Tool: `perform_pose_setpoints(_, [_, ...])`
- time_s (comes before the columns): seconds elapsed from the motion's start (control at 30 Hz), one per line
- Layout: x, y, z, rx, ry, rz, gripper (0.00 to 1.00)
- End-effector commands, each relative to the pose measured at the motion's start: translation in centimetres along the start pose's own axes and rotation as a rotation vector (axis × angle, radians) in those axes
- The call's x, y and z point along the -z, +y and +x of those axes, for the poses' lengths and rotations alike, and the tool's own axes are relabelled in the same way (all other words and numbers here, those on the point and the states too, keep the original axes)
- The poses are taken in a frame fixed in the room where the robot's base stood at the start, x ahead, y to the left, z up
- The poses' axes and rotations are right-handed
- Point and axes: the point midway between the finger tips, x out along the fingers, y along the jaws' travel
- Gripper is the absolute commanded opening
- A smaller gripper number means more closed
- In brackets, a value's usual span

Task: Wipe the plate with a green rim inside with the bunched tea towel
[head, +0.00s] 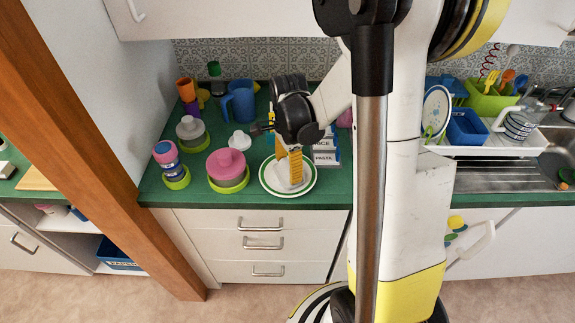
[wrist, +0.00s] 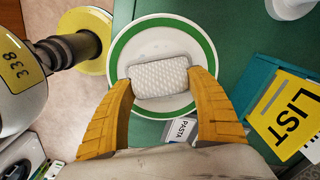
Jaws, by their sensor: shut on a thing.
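The plate with a green rim (head: 266,185) lies on the green counter near its front edge. It also shows in the wrist view (wrist: 122,45), with a white middle and a broad green band. My gripper (wrist: 162,77), with yellow ribbed fingers, is shut on the bunched tea towel (wrist: 160,70), a white quilted pad. The towel is over the plate's inner part, within the green band as seen from the wrist. I cannot tell whether it touches the plate. In the head view my gripper (head: 291,172) points down over the plate, and the fingers partly hide the towel.
Left of the plate stand a pink pot (head: 227,164), a pink and blue jar (head: 168,158) and a white-lidded jar (head: 191,131). A blue jug (head: 240,103) stands behind. A yellow LIST card (wrist: 288,118) lies right of the plate. A dish rack (head: 490,140) is farther right.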

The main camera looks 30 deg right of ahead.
Motion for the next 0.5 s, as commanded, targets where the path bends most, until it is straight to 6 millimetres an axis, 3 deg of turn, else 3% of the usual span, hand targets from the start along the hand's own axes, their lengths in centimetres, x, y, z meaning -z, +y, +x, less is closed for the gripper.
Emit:
perform_pose_setpoints(0.3, [0.0,-1.5,-0.1,0.001,0.0,0.0,0.36])
perform_pose_setpoints(0.5, [0.0,-1.5,-0.1,0.001,0.0,0.0,0.36])
